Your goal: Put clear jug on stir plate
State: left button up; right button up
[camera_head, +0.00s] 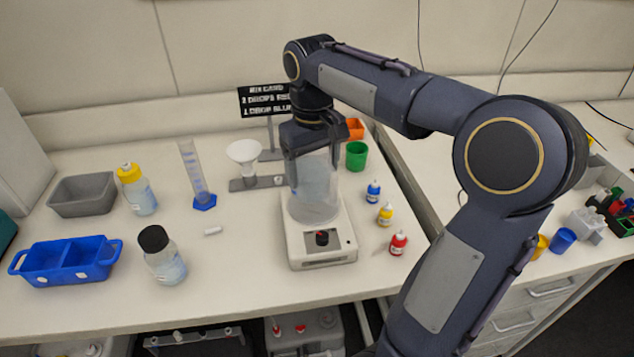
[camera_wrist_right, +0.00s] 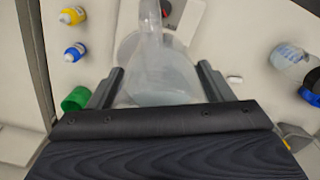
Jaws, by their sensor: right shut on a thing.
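The clear jug (camera_head: 315,188) is upright over the round top of the white stir plate (camera_head: 322,246) in the head view. I cannot tell whether its base rests on the plate or hangs just above it. My right gripper (camera_head: 316,155) comes down from above and is shut on the jug's upper part. In the right wrist view the jug (camera_wrist_right: 160,75) sits between the two fingers of the right gripper (camera_wrist_right: 160,80), with part of the stir plate (camera_wrist_right: 183,18) behind it. My left gripper is not in view.
Small blue, yellow and red dropper bottles (camera_head: 385,214) stand right of the plate. A white funnel (camera_head: 243,152) on a stand, a graduated cylinder (camera_head: 195,175) and a black-capped bottle (camera_head: 162,255) stand left. A white stir bar (camera_head: 213,230) lies on the bench.

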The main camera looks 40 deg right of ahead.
jog(key=w+d+f, duration=0.2)
jog(key=f, duration=0.1)
jog(key=w+d+f, duration=0.1)
jog(key=f, duration=0.1)
jog(key=shift+w+d+f, duration=0.1)
jog(key=f, duration=0.3)
jog(key=shift+w+d+f, duration=0.15)
jog(key=shift+w+d, duration=0.1)
jog(key=shift+f, duration=0.25)
jog(key=shift+f, duration=0.15)
jog(key=o, duration=1.2)
